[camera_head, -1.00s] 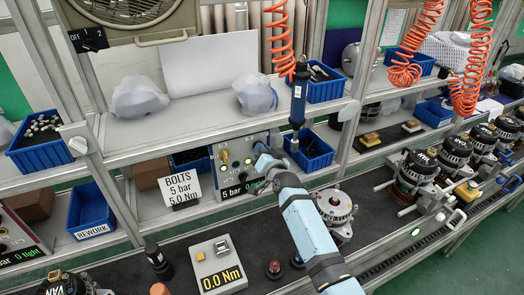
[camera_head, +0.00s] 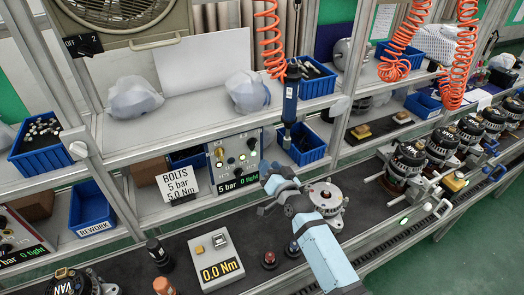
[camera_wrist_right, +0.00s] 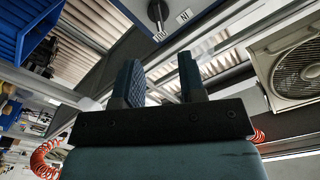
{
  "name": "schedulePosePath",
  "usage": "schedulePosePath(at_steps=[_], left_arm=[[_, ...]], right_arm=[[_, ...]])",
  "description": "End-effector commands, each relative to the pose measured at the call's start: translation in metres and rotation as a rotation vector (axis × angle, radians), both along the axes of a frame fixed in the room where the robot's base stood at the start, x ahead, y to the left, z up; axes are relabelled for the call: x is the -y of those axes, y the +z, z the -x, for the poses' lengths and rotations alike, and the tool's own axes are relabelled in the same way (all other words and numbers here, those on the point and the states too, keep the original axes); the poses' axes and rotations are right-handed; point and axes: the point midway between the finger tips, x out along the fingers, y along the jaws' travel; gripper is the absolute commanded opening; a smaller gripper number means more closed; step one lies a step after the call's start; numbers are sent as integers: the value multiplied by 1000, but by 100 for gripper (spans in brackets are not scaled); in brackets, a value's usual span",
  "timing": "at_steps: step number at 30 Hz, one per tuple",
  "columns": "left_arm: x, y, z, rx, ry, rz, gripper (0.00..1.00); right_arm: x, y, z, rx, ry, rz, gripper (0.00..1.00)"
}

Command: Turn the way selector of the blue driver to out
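The blue driver (camera_head: 290,97) hangs upright at the front of the shelf. My right gripper (camera_head: 268,172) is just right of the box, below the driver. The right wrist view shows its two dark fingers (camera_wrist_right: 160,80) apart with nothing between them. My left gripper is not in view.
A pale alternator part (camera_head: 326,197) stands right of my right gripper. A "BOLTS 5 bar 5.0 Nm" sign (camera_head: 179,183) and a "0.0 Nm" readout box (camera_head: 217,262) are to the left. A blue bin (camera_head: 303,145) is behind the driver.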

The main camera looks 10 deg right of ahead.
Motion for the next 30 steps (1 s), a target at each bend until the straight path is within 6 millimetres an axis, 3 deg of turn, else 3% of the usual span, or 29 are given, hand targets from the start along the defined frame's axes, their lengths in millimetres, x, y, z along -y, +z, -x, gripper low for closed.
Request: schedulePosePath(at_steps=[3, 7, 24, 28, 30], left_arm=[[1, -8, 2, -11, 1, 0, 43], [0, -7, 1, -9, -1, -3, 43], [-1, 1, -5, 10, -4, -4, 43], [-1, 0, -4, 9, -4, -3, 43], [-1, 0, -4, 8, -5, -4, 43]], right_arm=[[4, -3, 20, -3, -1, 2, 37], [6, -3, 31, -1, 0, 0, 37], [7, -3, 35, -3, 0, 3, 37], [8, -24, 57, -43, 7, 50, 37], [10, -48, 85, -91, 20, 111, 37]])
